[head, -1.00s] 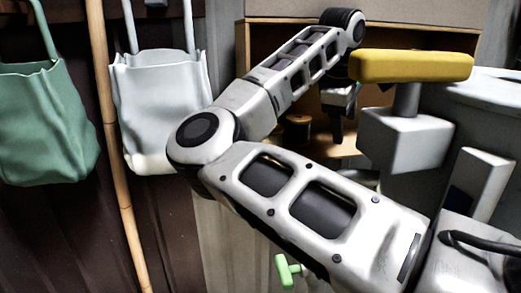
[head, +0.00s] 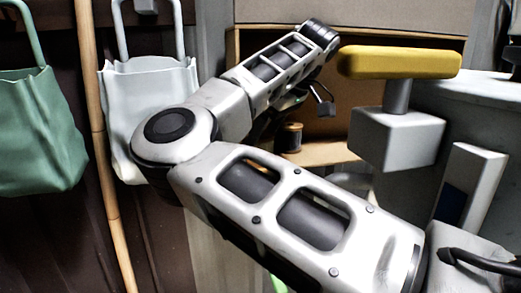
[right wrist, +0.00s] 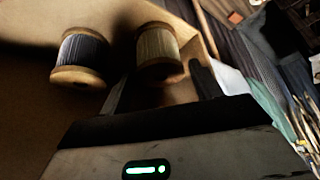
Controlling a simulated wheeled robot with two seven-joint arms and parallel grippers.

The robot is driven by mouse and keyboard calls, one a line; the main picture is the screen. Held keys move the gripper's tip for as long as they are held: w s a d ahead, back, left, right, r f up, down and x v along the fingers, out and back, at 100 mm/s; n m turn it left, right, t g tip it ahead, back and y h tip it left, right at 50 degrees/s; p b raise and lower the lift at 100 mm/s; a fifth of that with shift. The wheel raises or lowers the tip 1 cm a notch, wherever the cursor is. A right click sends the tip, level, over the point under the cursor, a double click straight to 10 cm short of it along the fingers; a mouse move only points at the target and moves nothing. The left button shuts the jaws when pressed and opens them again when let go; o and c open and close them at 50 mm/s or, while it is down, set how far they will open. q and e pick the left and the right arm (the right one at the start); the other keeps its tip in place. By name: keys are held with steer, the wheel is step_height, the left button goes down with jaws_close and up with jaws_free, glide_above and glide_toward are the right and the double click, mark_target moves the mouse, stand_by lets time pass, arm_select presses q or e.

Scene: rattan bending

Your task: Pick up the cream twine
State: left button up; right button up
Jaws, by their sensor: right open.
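In the right wrist view, the cream twine (right wrist: 158,46) is wound on a wooden spool standing in a wooden shelf box. A second spool with dark grey-blue twine (right wrist: 84,52) stands to its left. My right gripper (right wrist: 160,76) is open, its dark fingers on either side of the lower end of the cream spool. No hold on it shows. In the head view, my right gripper (head: 319,98) is only partly visible at the end of the arm. One spool (head: 290,137) shows below it on the shelf; its twine colour is hard to tell. My left gripper is out of view.
In the head view, a yellow bar (head: 399,62) on a grey block (head: 396,138) stands right of the shelf opening. A white bag (head: 150,90), a green bag (head: 38,130) and a bamboo pole (head: 95,130) are at the left. The wooden shelf walls are close around the spools.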

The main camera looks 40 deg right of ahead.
steer(key=c, duration=0.8)
